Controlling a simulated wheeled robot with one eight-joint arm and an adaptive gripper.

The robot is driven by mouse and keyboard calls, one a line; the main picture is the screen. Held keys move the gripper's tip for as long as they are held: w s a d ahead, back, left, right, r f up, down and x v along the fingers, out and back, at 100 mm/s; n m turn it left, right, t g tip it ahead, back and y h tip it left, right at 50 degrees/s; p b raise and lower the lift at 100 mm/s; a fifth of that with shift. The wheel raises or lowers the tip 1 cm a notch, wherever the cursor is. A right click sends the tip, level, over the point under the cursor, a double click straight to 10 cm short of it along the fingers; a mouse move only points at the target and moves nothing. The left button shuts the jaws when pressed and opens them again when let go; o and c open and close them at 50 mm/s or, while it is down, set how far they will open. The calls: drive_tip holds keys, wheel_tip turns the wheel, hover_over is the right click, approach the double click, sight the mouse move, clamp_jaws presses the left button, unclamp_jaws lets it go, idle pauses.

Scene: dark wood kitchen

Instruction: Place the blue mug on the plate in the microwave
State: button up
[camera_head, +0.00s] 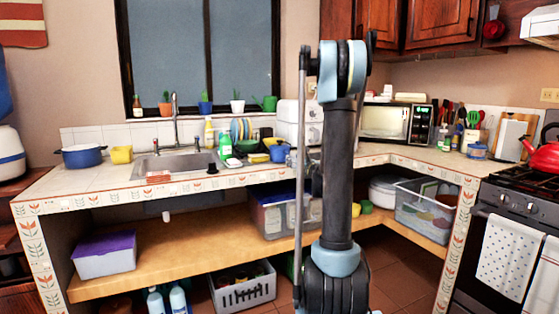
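A blue mug-like vessel (280,153) stands on the counter at the right end of the dish rack, just left of my arm. The microwave (397,122) stands on the counter in the right corner, right of my arm. Its door looks shut, though its left edge is close behind my arm. I cannot make out a plate inside it. My arm stands upright in the middle of the picture, in front of the counter. My gripper does not show in this view.
A sink (178,163) lies left of the dish rack, with a yellow mug (122,155) and a blue pot (82,156) farther left. A red kettle (543,155) sits on the stove at the right. Tiled counter (430,160) in front of the microwave is mostly clear.

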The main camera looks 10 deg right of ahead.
sight(281, 155)
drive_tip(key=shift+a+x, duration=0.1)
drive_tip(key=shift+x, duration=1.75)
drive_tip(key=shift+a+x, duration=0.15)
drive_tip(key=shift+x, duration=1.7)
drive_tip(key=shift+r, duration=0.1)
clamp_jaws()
